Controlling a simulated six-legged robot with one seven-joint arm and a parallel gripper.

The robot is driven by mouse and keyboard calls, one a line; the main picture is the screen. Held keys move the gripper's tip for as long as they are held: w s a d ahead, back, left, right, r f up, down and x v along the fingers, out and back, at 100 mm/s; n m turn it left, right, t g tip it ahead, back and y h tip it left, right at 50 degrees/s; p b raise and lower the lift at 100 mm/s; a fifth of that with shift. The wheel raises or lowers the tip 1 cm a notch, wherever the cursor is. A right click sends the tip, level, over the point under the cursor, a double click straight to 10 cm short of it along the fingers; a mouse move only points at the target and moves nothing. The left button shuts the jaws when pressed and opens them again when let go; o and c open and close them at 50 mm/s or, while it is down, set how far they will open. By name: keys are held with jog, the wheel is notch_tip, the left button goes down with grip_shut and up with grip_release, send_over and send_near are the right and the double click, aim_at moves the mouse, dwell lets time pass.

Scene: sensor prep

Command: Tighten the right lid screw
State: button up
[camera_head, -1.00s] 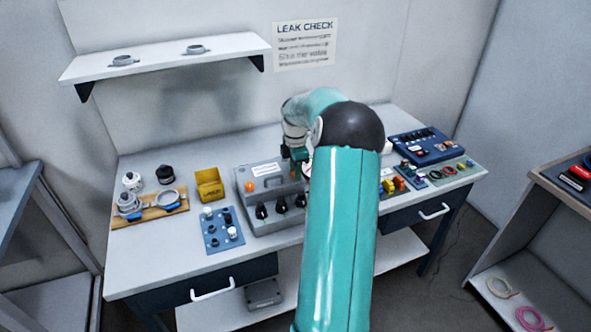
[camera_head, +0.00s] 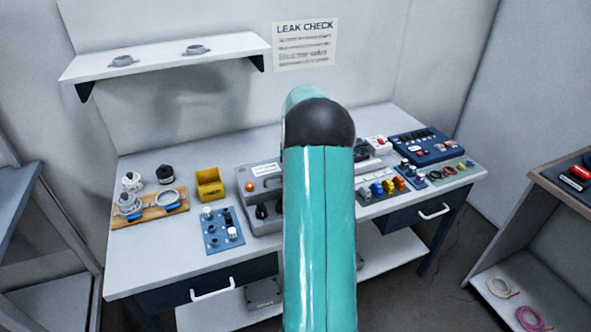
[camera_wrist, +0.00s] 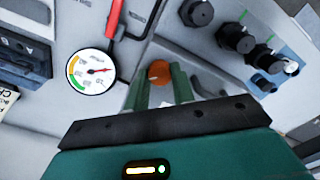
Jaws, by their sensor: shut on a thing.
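The right lid screw (camera_wrist: 158,73) is an orange round knob in the wrist view. My gripper (camera_wrist: 160,80) has its two green fingers around it, one on each side, and is shut on it. The grey box (camera_head: 262,223) with its lid (camera_head: 267,184) stands mid-bench in the head view. The other orange lid screw (camera_head: 249,186) shows at its left, untouched. My arm hides the right part of the box, the right screw and my gripper in the head view.
Black knobs (camera_wrist: 237,37) line the box front near my fingers. A round gauge (camera_wrist: 92,71) and a red handle (camera_wrist: 114,18) lie left in the wrist view. A yellow bin (camera_head: 209,186) and blue mat (camera_head: 221,238) are left of the box; a blue case (camera_head: 424,147) is right.

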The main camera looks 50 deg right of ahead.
jog(key=m, duration=1.2)
jog(key=shift+m, duration=0.4)
jog(key=m, duration=1.3)
jog(key=o, duration=1)
jog(key=shift+r, duration=0.1)
